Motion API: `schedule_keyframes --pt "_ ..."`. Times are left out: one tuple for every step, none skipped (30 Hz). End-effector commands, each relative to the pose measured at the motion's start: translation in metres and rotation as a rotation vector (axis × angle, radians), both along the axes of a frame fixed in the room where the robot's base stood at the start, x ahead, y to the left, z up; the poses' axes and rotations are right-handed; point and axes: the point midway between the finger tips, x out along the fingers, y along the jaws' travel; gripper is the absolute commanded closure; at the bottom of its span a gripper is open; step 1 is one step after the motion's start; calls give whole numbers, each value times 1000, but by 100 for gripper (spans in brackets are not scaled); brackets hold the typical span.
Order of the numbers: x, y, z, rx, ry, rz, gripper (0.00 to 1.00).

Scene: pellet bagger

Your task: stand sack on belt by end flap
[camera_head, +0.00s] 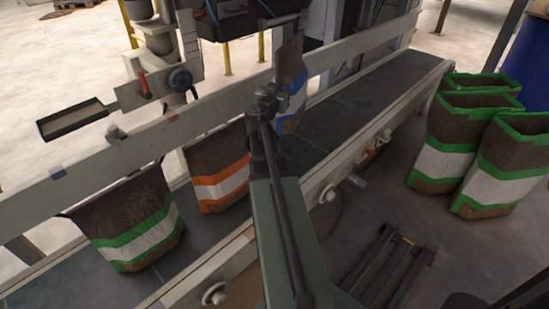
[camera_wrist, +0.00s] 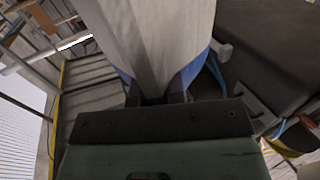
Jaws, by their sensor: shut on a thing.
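A brown sack with blue and white bands (camera_head: 292,70) stands upright over the belt (camera_head: 355,105) in the head view, partly hidden by my arm. My gripper (camera_head: 275,98) is shut on this sack from the near side. In the wrist view the sack's white and blue face (camera_wrist: 150,45) rises straight from between the fingers of my gripper (camera_wrist: 156,97). I cannot tell whether its base touches the belt. An orange-banded sack (camera_head: 217,172) and a green-banded sack (camera_head: 137,222) stand on the belt to the left.
A pale guide rail (camera_head: 110,152) runs along the belt's far side. Several green-banded sacks (camera_head: 443,160) stand on the floor at right. A blue drum (camera_head: 530,65) is behind them. The belt right of the blue-banded sack is clear. A dark forked frame (camera_head: 395,262) lies on the floor.

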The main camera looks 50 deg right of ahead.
Motion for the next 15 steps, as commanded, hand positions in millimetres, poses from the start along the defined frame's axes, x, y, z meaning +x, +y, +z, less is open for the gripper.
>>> schedule_keyframes --pt "0 0 -17 0 1 0 100" --pt "0 0 -25 0 1 0 100" --pt "0 0 -36 0 1 -1 100" --pt "0 0 -46 0 1 -1 100" --pt "0 0 -56 0 1 -1 100" --pt "0 0 -70 0 1 -1 100" --pt "0 0 -80 0 1 -1 100" --pt "0 0 -89 0 1 -1 100" --pt "0 0 -101 0 1 -1 100" --pt "0 0 -111 0 1 -2 100" --pt "0 0 -120 -1 1 -2 100" --pt "0 0 -132 -1 1 -2 100" --pt "0 0 -139 -1 1 -2 100" --pt "0 0 -145 -1 1 -2 100" --pt "0 0 -151 -1 1 -2 100"
